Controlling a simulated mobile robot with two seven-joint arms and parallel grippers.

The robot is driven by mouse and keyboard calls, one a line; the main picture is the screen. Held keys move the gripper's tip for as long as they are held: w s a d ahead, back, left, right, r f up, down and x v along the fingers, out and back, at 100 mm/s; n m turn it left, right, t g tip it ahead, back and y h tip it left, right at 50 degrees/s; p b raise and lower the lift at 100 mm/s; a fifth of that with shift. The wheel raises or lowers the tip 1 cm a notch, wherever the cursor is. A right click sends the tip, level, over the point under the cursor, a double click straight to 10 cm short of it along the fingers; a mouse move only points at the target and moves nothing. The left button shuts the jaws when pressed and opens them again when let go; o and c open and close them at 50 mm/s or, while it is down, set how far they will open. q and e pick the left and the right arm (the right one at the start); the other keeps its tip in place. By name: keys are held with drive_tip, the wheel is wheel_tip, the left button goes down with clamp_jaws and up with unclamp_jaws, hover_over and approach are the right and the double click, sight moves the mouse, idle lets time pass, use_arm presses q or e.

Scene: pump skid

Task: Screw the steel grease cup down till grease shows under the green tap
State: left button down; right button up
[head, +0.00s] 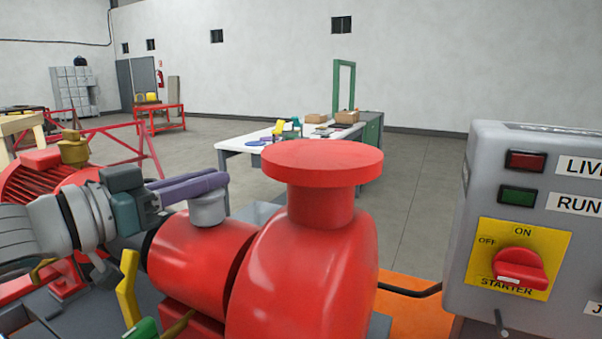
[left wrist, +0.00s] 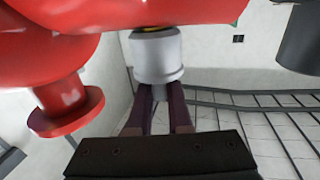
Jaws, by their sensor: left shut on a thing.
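The steel grease cup (head: 208,209) is a short grey cylinder on top of the red pump's bearing housing (head: 195,250). My left gripper (head: 214,184) has its purple fingers at the cup's top and is shut on it. The left wrist view shows the cup (left wrist: 157,55) between the fingertips, with a thin yellow ring where it meets the red housing. A green part (head: 142,330), probably the green tap, is at the bottom edge, mostly cut off. I cannot see whether grease shows under it. My right gripper is out of view.
A yellow lever (head: 128,288) stands left of the housing. The pump's wide red flange (head: 322,163) rises just right of the cup. A grey starter box (head: 535,225) with a red switch stands at the right. A white workbench (head: 250,142) is behind.

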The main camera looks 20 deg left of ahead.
use_arm(q)
drive_tip(key=m+g+h+b, duration=0.1)
drive_tip(key=m+h+b, duration=0.1)
drive_tip(key=h, duration=0.1)
drive_tip(key=shift+a+f, duration=0.1)
drive_tip(key=shift+f, duration=0.05)
drive_tip(key=shift+m+g+h+b, duration=1.1)
drive_tip(key=shift+h+b, duration=0.1)
drive_tip(key=shift+h, duration=0.2)
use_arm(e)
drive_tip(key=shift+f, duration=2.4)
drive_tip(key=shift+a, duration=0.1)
use_arm(q)
drive_tip(key=c, duration=0.8)
unclamp_jaws()
drive_tip(key=shift+c, duration=0.2)
drive_tip(key=shift+s+a, duration=0.25)
drive_tip(key=shift+s, duration=0.15)
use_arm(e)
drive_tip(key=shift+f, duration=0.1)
use_arm(q)
drive_tip(key=v, duration=0.8)
drive_tip(key=shift+s+a, duration=0.25)
drive_tip(key=shift+s, duration=0.05)
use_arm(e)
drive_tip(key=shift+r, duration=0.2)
